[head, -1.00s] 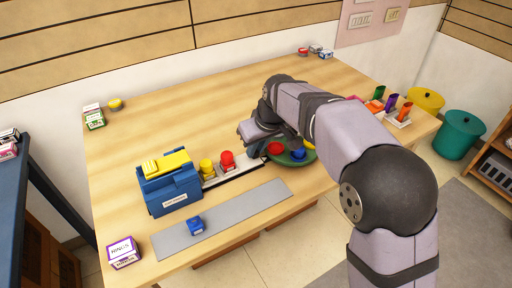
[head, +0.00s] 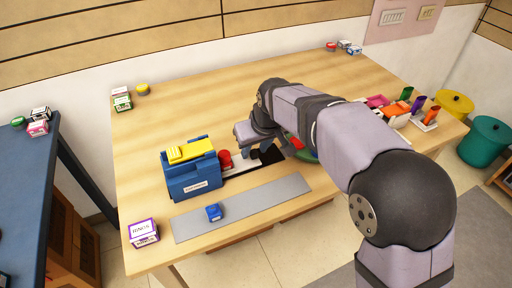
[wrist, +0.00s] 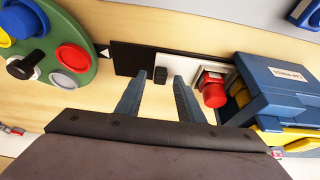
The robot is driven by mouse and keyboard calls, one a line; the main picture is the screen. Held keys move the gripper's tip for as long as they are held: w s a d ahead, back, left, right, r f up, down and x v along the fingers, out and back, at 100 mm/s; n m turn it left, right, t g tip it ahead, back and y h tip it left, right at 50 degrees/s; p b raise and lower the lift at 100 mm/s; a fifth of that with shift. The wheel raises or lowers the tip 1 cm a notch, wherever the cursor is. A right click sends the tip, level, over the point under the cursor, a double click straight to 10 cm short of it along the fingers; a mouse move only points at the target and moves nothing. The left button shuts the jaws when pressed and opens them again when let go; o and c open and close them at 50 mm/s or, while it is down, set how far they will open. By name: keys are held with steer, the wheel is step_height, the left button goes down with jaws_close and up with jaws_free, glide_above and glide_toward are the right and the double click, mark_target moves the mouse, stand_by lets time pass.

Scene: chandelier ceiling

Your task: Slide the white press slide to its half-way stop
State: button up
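The white press slide (wrist: 190,68) lies in a dark track (wrist: 131,58) that leads into the blue press (wrist: 283,88). In the wrist view it carries a red piece (wrist: 212,88) close outside the press and a yellow piece (wrist: 241,97) at the press mouth. A black knob (wrist: 160,75) stands at the slide's end away from the press. My gripper (wrist: 159,84) is open, with one finger on each side of the knob and visible gaps. In the head view the slide (head: 243,164) is partly hidden by my arm; the press (head: 193,180) has a yellow top.
A green round tray (wrist: 90,82) with coloured pieces is beside the track's far end. A grey strip (head: 260,200) with a small blue block (head: 214,212) runs along the table front. A purple-and-white box (head: 144,232) sits at the front left corner. The table's back is mostly clear.

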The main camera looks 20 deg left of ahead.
steer(key=v, duration=0.7)
steer(key=shift+r, duration=0.15)
stand_by(0.3)
steer(key=shift+r, duration=0.15)
step_height(320, 180, up, 5)
steer(key=p, duration=0.5)
jaws_close()
stand_by(1.6)
